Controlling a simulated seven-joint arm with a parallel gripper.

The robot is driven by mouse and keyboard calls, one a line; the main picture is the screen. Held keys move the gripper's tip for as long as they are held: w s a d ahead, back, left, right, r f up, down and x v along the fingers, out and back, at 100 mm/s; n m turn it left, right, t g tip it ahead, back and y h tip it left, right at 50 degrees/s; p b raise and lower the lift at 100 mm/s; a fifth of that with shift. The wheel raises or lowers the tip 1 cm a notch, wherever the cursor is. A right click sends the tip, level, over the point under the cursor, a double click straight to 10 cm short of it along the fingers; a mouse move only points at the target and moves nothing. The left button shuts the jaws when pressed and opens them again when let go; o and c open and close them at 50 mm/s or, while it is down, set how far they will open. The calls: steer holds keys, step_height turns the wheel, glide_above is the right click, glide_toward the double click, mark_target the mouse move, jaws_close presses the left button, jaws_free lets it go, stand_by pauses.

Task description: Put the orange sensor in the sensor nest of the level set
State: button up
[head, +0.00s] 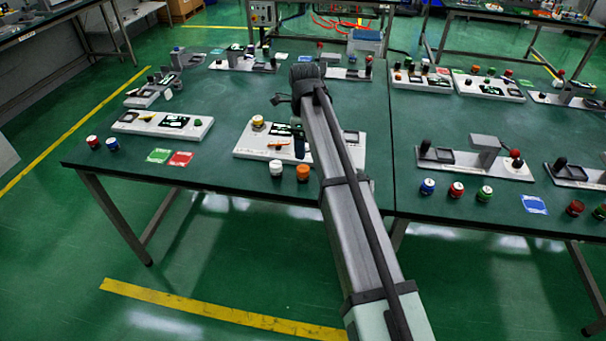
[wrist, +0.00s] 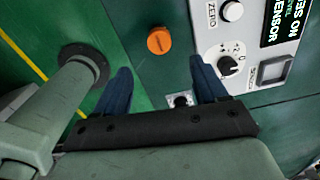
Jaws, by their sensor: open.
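The orange sensor (head: 303,172) is a short round piece standing on the green table near its front edge. In the wrist view it shows from above as an orange disc (wrist: 160,40). My gripper (wrist: 160,65) is open and empty. Its two blue fingers are spread, with the sensor beyond their tips and not touched. In the head view my arm mostly hides the gripper. The white board (head: 240,153) behind the sensor has a knob (wrist: 228,66) and a display (wrist: 283,22) partly reading "SENSOR". It also has a framed square (wrist: 272,70); I cannot tell whether this is the nest.
A white-topped round piece (head: 276,169) stands just left of the sensor. Green (head: 158,155) and red (head: 181,159) cards lie farther left. Another board (head: 200,128) is at left; a bracketed board (head: 515,172) is at right. A small dark-centred piece (wrist: 180,101) shows between the fingers.

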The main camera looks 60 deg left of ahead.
mark_target(303, 168)
step_height(303, 168, down, 11)
steer(key=shift+s+r, duration=0.1)
steer(key=shift+r, duration=0.1)
stand_by(0.4)
steer(key=c, duration=1.3)
steer(key=shift+r, duration=0.2)
